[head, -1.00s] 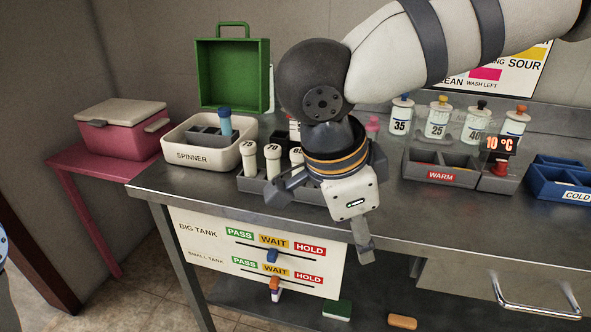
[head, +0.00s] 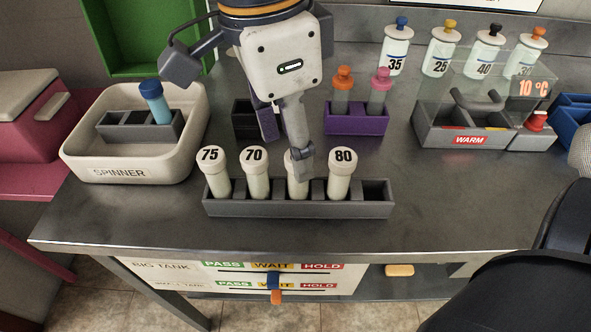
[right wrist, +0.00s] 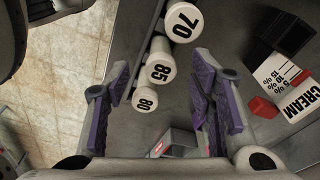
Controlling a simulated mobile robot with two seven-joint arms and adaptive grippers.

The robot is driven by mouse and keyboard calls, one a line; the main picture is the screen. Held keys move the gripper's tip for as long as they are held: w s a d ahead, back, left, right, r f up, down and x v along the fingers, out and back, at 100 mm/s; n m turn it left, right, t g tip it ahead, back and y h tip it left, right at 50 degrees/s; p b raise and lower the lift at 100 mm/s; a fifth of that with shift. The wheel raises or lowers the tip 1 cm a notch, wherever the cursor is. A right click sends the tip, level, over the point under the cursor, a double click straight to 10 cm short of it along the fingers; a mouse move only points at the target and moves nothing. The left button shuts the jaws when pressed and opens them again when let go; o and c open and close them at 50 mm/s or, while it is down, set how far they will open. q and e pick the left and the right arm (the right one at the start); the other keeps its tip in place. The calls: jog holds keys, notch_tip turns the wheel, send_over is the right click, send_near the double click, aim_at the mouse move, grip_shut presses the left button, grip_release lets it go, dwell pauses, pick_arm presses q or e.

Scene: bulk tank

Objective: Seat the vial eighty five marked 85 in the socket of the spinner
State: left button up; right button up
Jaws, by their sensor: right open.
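The vial marked 85 (right wrist: 157,71) shows in the right wrist view, between the labels 80 and 70. In the head view its white body (head: 297,188) stands in the grey rack (head: 300,208), its top hidden behind a finger. My right gripper (head: 285,142) is open, pointing down over the rack; its purple-padded fingers also show in the right wrist view (right wrist: 162,85). I cannot tell whether they touch the vial. The spinner (head: 120,173) is a cream tub at left, holding a grey socketed block (head: 135,133) with a blue-topped vial (head: 155,102). My left gripper is out of view.
Vials 75 (head: 215,175), 70 (head: 255,175) and 80 (head: 341,175) share the rack, whose right end is empty. A purple rack (head: 356,122) stands behind. The warm rack (head: 460,135) is at right. Bare counter lies between the spinner and the rack.

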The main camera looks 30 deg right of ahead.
jog(key=f, duration=0.3)
jog(key=d+f, duration=0.1)
jog(key=f, duration=0.1)
jog(key=shift+s+d+f, duration=0.1)
jog(key=shift+f, duration=0.3)
grip_shut()
jog(key=shift+r, duration=0.15)
